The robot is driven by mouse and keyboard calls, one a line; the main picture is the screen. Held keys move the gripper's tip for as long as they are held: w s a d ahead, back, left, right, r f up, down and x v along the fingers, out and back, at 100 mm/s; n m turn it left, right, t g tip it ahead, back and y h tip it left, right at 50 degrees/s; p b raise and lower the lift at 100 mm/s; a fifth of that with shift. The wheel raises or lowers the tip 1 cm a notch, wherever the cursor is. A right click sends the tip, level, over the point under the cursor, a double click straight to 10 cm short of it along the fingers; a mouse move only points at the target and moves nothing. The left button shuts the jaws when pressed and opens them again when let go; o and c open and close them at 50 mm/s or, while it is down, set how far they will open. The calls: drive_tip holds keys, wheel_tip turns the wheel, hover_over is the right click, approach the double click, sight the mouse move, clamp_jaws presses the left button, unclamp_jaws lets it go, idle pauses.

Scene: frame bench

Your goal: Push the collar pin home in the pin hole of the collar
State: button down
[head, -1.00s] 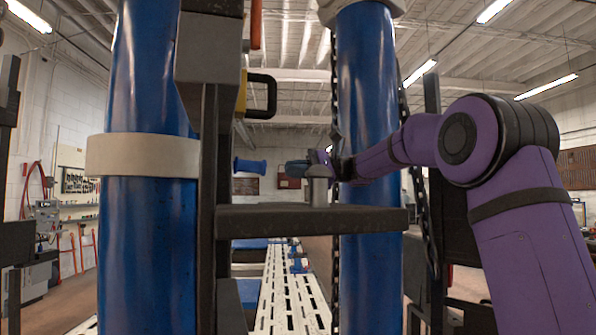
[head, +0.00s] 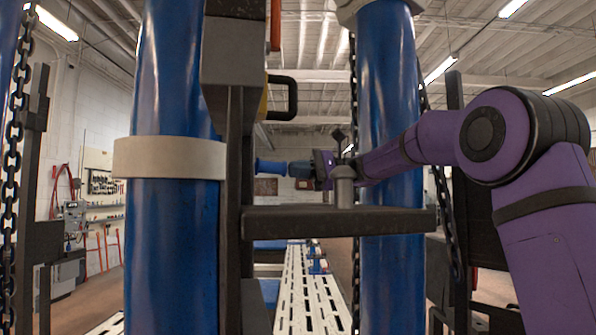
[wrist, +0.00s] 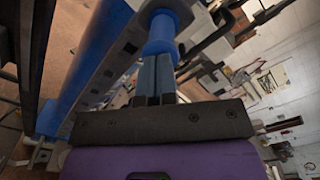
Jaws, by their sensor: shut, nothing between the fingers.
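The collar pin (head: 270,166) is a blue rod lying level, its left part passing behind a dark upright in the head view. It also shows at the top of the wrist view (wrist: 160,38). My gripper (head: 291,169) is shut and empty, its blue-grey fingertips up against the pin's near end in line with it; I cannot tell whether they press on it. The fingers also show in the wrist view (wrist: 157,62). An off-white band (head: 165,158) around the left blue column is at the pin's height and looks like the collar. The pin hole is hidden.
A dark upright (head: 233,240) stands before the pin. A dark shelf (head: 335,221) with a short grey post (head: 344,190) lies below and in front of my gripper. A second blue column (head: 392,270) stands behind my arm. A chain (head: 448,235) hangs at right.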

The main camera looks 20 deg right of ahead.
drive_tip(key=shift+a, duration=0.5)
drive_tip(key=shift+d, duration=0.1)
drive_tip(key=d, duration=1)
drive_tip(key=shift+s, duration=0.45)
